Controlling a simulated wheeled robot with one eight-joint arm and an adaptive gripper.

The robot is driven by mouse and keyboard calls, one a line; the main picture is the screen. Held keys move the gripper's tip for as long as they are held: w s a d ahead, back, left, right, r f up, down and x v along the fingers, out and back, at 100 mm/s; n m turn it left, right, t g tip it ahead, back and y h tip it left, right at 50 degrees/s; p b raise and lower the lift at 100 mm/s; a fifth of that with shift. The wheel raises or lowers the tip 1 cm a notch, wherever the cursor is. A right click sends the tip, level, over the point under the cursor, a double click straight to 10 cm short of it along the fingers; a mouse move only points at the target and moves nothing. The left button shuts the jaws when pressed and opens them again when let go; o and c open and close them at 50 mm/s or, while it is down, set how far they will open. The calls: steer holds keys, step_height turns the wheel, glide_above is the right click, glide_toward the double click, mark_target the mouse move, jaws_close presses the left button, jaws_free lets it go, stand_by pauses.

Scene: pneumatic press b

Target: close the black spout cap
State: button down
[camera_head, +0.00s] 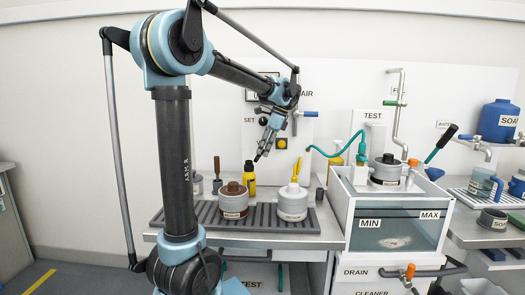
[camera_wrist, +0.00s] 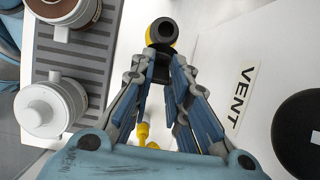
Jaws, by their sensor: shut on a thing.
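A yellow bottle (camera_head: 249,184) stands upright at the back of the left bench, with the black spout cap (camera_head: 249,165) on top. In the wrist view the black cap (camera_wrist: 162,33) shows as a dark round top with an opening, with the yellow bottle (camera_wrist: 151,36) partly behind it. My gripper (camera_head: 258,157) reaches down from the upper right to the cap. In the wrist view my gripper's (camera_wrist: 161,70) fingertips are together right at the cap and shut on it. The tips hide part of the cap, so I cannot tell how far it is closed.
A brown-topped pot (camera_head: 233,202) and a white pot (camera_head: 292,204) stand on the ribbed mat (camera_head: 263,222), in front of the bottle. The wall panel with its VENT label (camera_wrist: 243,96) and a black round part (camera_wrist: 299,135) is close. A water tank (camera_head: 392,238) stands right.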

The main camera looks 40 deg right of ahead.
steer(key=w+a+g+h, duration=0.1)
steer(key=a+r+g+h, duration=0.1)
steer(key=h, duration=0.1)
steer(key=shift+w+a+r+g, duration=0.1)
steer(key=shift+w+g, duration=0.3)
steer(key=w+a+g+h, duration=0.1)
steer(key=h, duration=0.1)
steer(key=w+a+g+h, duration=0.1)
steer(key=g+h, duration=0.1)
steer(key=shift+a, duration=0.2)
steer(key=shift+w+a+f+g+h, duration=0.3)
steer(key=shift+w+a+g+h, duration=0.25)
steer(key=shift+g+h, duration=0.35)
steer(key=f+g+h, duration=0.1)
steer(key=w+a+f+g+h, duration=0.1)
steer(key=g+h, duration=0.1)
steer(key=w+a+f+g+h, duration=0.1)
steer(key=h, duration=0.1)
steer(key=shift+a, duration=0.25)
steer(key=c, duration=1.5)
jaws_free()
steer(key=shift+r, duration=0.1)
steer(key=shift+v, duration=3.75)
